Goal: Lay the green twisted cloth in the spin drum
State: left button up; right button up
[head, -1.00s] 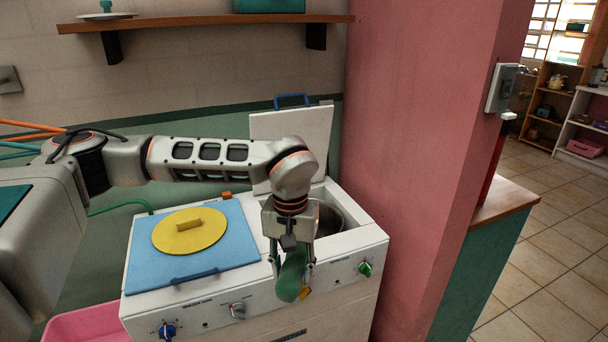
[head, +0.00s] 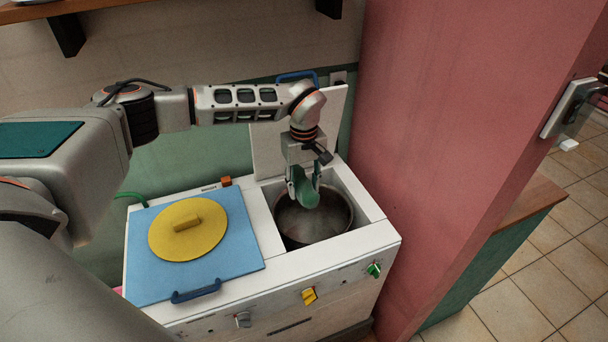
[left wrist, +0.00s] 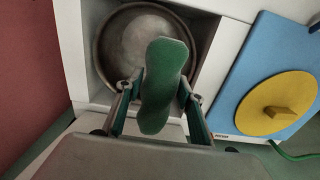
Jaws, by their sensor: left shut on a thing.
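The green twisted cloth (head: 307,192) hangs in my left gripper (head: 304,187), which is shut on it. In the head view, cloth and gripper are above the back part of the spin drum (head: 318,236), a round metal tub in the right compartment of the white machine. The left wrist view shows the green cloth (left wrist: 163,88) between the two fingers (left wrist: 158,98), in front of the spin drum (left wrist: 112,45). I cannot tell exactly how high it is above the rim. The drum looks empty where it shows. My right gripper is not in view.
The white spin lid (head: 266,150) stands open behind the compartment. A blue lid (head: 150,270) with a yellow disc (head: 188,228) covers the left side. A pink pillar (head: 440,150) stands close on the right. A shelf (head: 110,8) is above.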

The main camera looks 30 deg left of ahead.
pick_arm(q)
jog(key=shift+s+f+b, duration=0.15)
jog(key=shift+f+b, duration=0.55)
jog(key=shift+f, duration=0.05)
notch_tip(320, 180, down, 25)
jog(key=b, duration=1.2)
jog(key=shift+f+b, duration=0.35)
jog(key=shift+f, duration=1)
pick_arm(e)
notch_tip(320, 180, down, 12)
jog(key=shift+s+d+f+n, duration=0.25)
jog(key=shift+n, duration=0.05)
